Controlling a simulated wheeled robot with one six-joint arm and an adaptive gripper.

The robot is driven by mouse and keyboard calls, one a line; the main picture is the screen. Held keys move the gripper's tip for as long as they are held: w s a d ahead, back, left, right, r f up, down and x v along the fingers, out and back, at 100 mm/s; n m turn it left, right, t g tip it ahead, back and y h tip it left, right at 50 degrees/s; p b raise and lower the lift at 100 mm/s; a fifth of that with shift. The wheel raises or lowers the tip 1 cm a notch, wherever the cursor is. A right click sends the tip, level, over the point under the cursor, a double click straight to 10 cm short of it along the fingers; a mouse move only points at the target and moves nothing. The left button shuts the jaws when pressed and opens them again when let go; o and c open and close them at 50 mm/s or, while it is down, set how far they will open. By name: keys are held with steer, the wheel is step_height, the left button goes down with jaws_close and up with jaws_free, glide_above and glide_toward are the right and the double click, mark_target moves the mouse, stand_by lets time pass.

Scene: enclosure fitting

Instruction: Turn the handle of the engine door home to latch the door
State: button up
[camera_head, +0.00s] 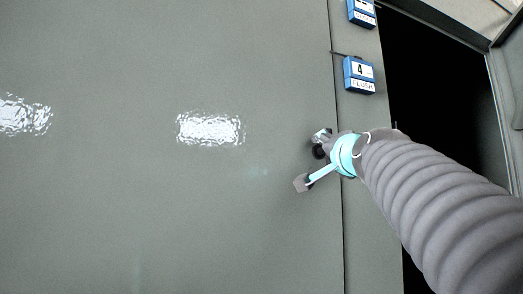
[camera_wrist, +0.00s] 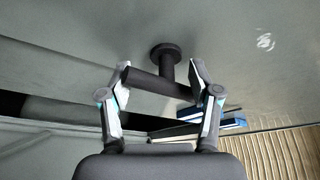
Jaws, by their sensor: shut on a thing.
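The engine door (camera_head: 150,210) is the large grey panel filling the left of the head view, and it looks level with the frame at its right-hand seam. Its dark handle (camera_wrist: 158,84) is a bar on a short stem with a round base. In the wrist view the bar runs across from one finger to the other, slightly tilted down to the right. My gripper (camera_wrist: 160,75) is shut on the handle, with a finger at each end of the bar. In the head view my gripper (camera_head: 311,160) covers most of the handle beside the seam; only a dark round part shows.
A blue box marked "4 FLUSH" (camera_head: 360,75) sits on the frame strip right of the seam, with another blue box (camera_head: 362,12) above it. A dark opening (camera_head: 440,95) lies further right. The door face left of my gripper is clear.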

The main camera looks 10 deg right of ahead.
steer(key=shift+o, duration=0.6)
steer(key=shift+a+f+m, duration=0.1)
steer(key=shift+f+m, duration=0.05)
steer(key=shift+m, duration=0.15)
steer(key=o, duration=1)
steer(key=shift+s, duration=0.1)
steer(key=shift+o, duration=0.2)
steer(key=v, duration=0.7)
steer(key=shift+s, duration=0.25)
steer(key=shift+a, duration=0.1)
